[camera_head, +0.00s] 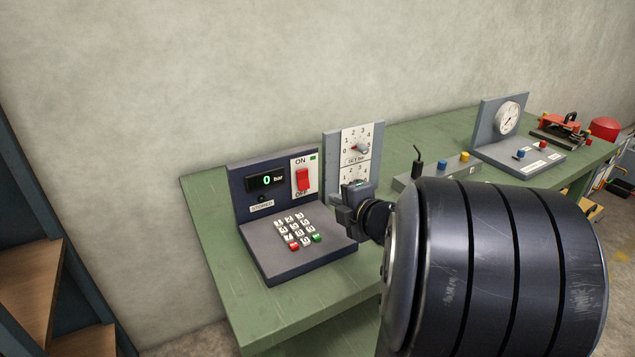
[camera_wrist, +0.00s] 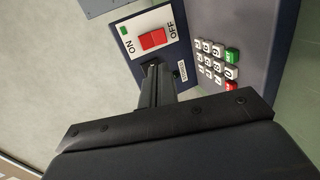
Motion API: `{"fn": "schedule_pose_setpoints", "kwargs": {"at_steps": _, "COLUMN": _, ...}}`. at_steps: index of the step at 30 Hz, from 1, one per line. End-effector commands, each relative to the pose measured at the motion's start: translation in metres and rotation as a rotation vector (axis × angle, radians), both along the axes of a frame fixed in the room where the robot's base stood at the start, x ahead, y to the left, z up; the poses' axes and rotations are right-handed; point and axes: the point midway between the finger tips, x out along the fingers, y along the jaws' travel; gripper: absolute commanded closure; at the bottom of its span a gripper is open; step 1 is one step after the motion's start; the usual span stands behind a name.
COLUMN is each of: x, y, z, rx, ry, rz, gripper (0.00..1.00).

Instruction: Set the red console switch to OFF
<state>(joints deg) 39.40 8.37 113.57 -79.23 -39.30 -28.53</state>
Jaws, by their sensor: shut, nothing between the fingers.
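The red console switch (camera_head: 302,180) sits on a white plate marked ON at the top and OFF at the bottom, on the upright panel of the dark blue console (camera_head: 242,213). A green indicator (camera_head: 312,157) is beside the ON mark. In the wrist view the red switch (camera_wrist: 152,39) lies between ON on the left and OFF on the right. I cannot tell for sure which end is pressed in. My gripper (camera_head: 345,206) is in front and right of the panel. In the wrist view its shut fingers (camera_wrist: 156,68) point at the panel just below the switch in the picture, apparently apart from it.
A dial panel (camera_head: 356,146) stands close behind my gripper. A button box (camera_head: 440,170) and a gauge stand (camera_head: 507,118) are farther right on the green bench (camera_head: 225,285).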

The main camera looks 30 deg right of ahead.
Motion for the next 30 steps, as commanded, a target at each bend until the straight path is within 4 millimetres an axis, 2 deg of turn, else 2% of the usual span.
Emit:
{"fn": "schedule_pose_setpoints", "kwargs": {"at_steps": 14, "x": 0.004, "y": 0.001, "z": -0.003, "rx": -0.004, "ry": 0.001, "rz": 0.013, "gripper": 1.00}}
{"fn": "schedule_pose_setpoints", "kwargs": {"at_steps": 20, "x": 0.032, "y": 0.002, "z": -0.013, "rx": -0.002, "ry": 0.002, "rz": 0.013, "gripper": 1.00}}
{"fn": "schedule_pose_setpoints", "kwargs": {"at_steps": 30, "x": 0.098, "y": 0.005, "z": -0.034, "rx": -0.003, "ry": 0.002, "rz": 0.014, "gripper": 1.00}}
